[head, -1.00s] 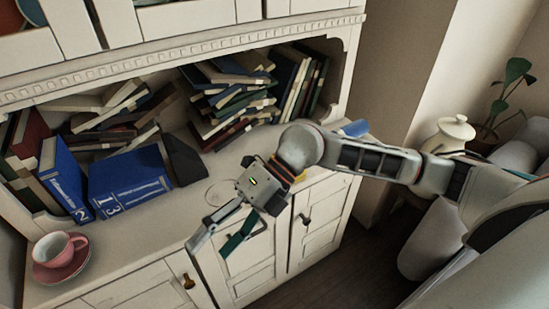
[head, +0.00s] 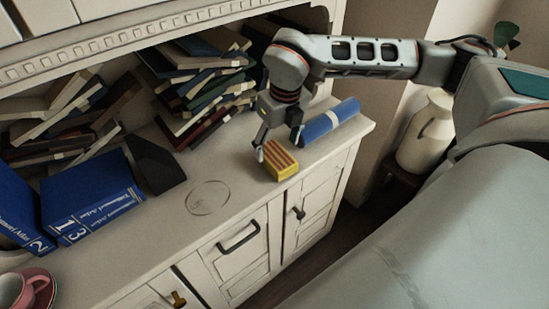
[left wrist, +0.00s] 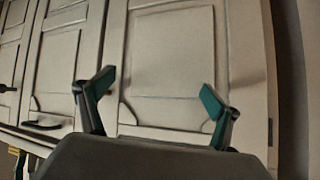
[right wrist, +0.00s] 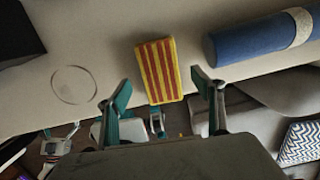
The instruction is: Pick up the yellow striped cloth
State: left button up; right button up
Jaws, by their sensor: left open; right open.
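The yellow striped cloth (head: 280,162) is a small folded block with red stripes. It lies on the cabinet top, near the front edge. In the right wrist view the cloth (right wrist: 159,71) sits just beyond and between the fingertips. My right gripper (head: 278,143) is above and beside the cloth, pointing down, open and empty; its spread fingers also show in the right wrist view (right wrist: 161,90). My left gripper (left wrist: 157,90) is open and empty, facing pale cabinet doors, and does not show in the head view.
A rolled blue item (head: 329,121) with a pale band lies right of the cloth, close to the right gripper. Stacked books (head: 205,85) stand behind. A dark bookend (head: 154,163), blue volumes (head: 92,200) and a pink cup (head: 36,286) are to the left. The top around the faint ring (head: 209,197) is clear.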

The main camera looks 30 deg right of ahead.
aim_at(276, 154)
jog(key=f, duration=0.3)
jog(key=shift+w+f, duration=0.2)
jog(key=shift+f, duration=0.2)
jog(key=shift+w+f, duration=0.15)
jog(key=shift+f, duration=0.35)
jog(key=c, duration=1.1)
pick_arm(q)
jog(key=shift+w+a+f, duration=0.1)
jog(key=shift+w+a, duration=0.05)
jog(key=shift+w, duration=0.05)
pick_arm(e)
jog(key=shift+o, duration=0.2)
jog(key=shift+r, duration=0.1)
pick_arm(q)
jog(key=shift+s+d+r+p, duration=0.35)
jog(key=shift+r+p, duration=0.2)
jog(key=shift+p, duration=0.4)
pick_arm(e)
notch_tip(276, 154, up, 20)
